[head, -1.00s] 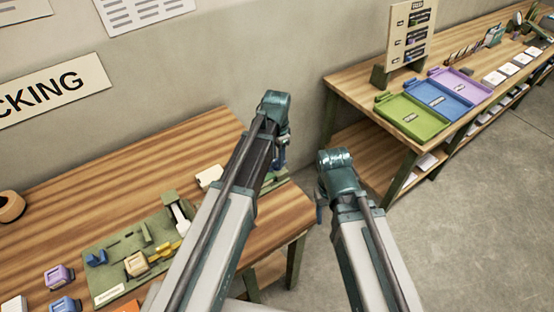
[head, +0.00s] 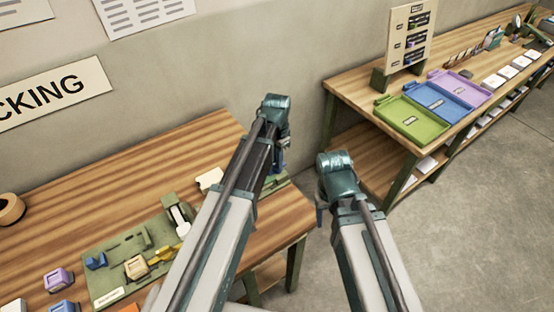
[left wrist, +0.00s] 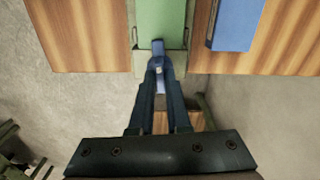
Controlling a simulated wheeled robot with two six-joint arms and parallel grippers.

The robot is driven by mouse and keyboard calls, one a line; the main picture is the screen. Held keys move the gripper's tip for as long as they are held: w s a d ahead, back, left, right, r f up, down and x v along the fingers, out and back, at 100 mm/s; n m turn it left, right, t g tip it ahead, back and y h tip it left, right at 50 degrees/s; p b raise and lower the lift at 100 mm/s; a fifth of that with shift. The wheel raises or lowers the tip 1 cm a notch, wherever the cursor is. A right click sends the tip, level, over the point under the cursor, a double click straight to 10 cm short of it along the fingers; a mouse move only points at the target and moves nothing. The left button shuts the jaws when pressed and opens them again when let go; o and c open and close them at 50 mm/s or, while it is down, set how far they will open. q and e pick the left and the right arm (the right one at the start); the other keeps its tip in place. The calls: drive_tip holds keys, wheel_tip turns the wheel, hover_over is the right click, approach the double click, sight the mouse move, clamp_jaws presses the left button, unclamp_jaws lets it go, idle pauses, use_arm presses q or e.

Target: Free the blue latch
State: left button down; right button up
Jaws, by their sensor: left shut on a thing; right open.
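In the left wrist view my left gripper (left wrist: 158,66) is shut on a small blue latch (left wrist: 158,46) at the near edge of a green block or case (left wrist: 160,18). The latch is mostly covered by the fingertips, so I cannot tell whether it is loose from the green piece. In the head view my left gripper (head: 280,160) points down at the right end of the near wooden table (head: 110,170), and its fingertips are hidden behind my arm. My right gripper (head: 320,207) is open and empty, off the table's right end; its fingers are barely visible.
A blue block (left wrist: 236,22) lies right of the green piece. A green board (head: 125,245) with several small parts lies left of my left arm. A second table (head: 350,85) at the right holds green (head: 408,135), blue and purple trays. Floor lies between the tables.

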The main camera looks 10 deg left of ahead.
use_arm(q)
drive_tip(key=n, duration=1.3)
drive_tip(key=shift+n, duration=1.8)
drive_tip(key=c, duration=0.9)
unclamp_jaws()
